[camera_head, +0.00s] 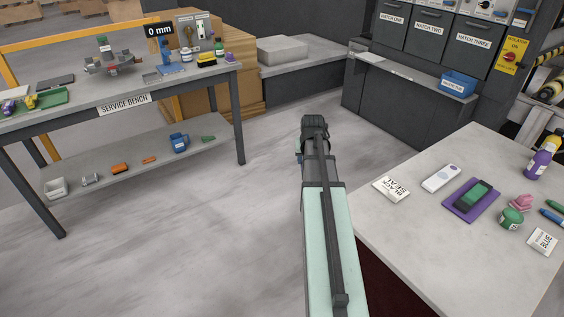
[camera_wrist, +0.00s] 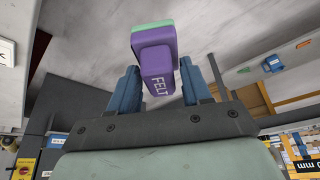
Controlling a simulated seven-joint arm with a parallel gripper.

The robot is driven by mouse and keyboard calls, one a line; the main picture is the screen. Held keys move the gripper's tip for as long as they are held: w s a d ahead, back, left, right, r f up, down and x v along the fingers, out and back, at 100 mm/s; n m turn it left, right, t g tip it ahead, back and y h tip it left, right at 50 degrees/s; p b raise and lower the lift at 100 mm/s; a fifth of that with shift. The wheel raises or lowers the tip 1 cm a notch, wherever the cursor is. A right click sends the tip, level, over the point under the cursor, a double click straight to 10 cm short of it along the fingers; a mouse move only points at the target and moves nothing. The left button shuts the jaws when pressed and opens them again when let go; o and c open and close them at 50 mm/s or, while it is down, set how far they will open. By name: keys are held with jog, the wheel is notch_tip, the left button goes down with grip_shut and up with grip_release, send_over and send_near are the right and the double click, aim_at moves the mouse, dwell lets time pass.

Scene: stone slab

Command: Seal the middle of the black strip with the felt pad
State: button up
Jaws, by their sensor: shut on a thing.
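The felt pad (camera_wrist: 155,58) is a purple block lettered FELT with a mint-green face at its far end. My gripper (camera_wrist: 160,84) is shut on it, with one blue finger on each side. In the head view my arm reaches forward over the floor between the bench and the stone slab, and its wrist hides the pad. A white card lettered BLACK SEAL (camera_head: 391,188) lies on the slab's left part. I cannot make out a black strip for certain in either view.
The stone slab (camera_head: 410,240) also bears a white device (camera_head: 441,178), a purple mat (camera_head: 454,209) with a dark green block, a green jar (camera_head: 510,219) and a purple bottle (camera_head: 540,160). The service bench (camera_head: 125,104) stands left. Grey hatch cabinets (camera_head: 430,52) stand behind.

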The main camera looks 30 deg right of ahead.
jog(key=s+d+r+m+g+h, duration=0.1)
jog(key=s+d+m, duration=0.1)
jog(key=s+d, duration=0.75)
jog(key=s+d+m, duration=0.2)
jog(key=s+d, duration=0.4)
jog(key=d, duration=0.6)
jog(key=s+d+r+m+g, duration=0.1)
jog(key=s+d+m+g, duration=0.2)
jog(key=s+d+m, duration=0.5)
jog(key=s+d+r+m+g, duration=0.1)
jog(key=s+d+m+g, duration=0.2)
jog(key=s+d+m, duration=0.5)
jog(key=shift+s+d+r, duration=0.2)
jog(key=shift+s+d, duration=3.1)
jog(key=shift+s, duration=2.85)
jog(key=shift+f, duration=2.95)
jog(key=shift+f, duration=0.95)
